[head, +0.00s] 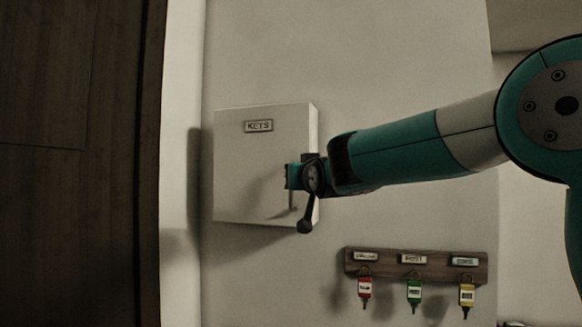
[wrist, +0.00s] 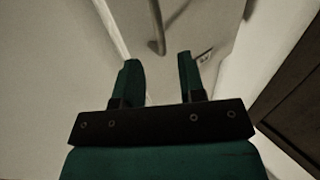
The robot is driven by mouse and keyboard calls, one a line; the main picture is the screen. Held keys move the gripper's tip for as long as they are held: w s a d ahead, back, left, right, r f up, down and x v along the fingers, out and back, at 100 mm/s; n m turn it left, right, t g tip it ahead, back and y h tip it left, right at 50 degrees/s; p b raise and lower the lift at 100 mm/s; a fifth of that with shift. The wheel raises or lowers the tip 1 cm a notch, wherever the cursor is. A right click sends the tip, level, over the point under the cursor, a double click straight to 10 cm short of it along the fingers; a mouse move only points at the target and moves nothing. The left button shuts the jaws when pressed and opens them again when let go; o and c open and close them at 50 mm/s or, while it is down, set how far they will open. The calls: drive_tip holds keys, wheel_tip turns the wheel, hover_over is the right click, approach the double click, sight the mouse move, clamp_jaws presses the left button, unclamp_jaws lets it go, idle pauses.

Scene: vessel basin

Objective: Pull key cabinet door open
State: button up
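The key cabinet (head: 240,170) is a white box on the wall, with a KEYS plate (head: 258,126) near the top of its door. The door looks shut. A thin upright handle (head: 291,202) shows near the door's right edge, partly hidden by my gripper (head: 290,176). In the wrist view, the two green fingers of my gripper (wrist: 160,68) are apart with nothing between them. The handle (wrist: 155,46) lies beyond the fingertips, roughly in line with the gap. I cannot tell whether any finger touches the door.
Below right of the cabinet, a wooden key rack (head: 390,264) holds a red-tagged key (head: 365,288), a green-tagged key (head: 414,291) and a yellow-tagged key (head: 467,296). A dark wooden panel (head: 75,200) stands at the left. The wall between panel and cabinet is bare.

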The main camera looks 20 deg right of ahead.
drive_tip(key=p, duration=0.3)
hover_over(291, 208)
drive_tip(key=shift+w+d, duration=0.1)
drive_tip(key=shift+w, duration=0.2)
clamp_jaws()
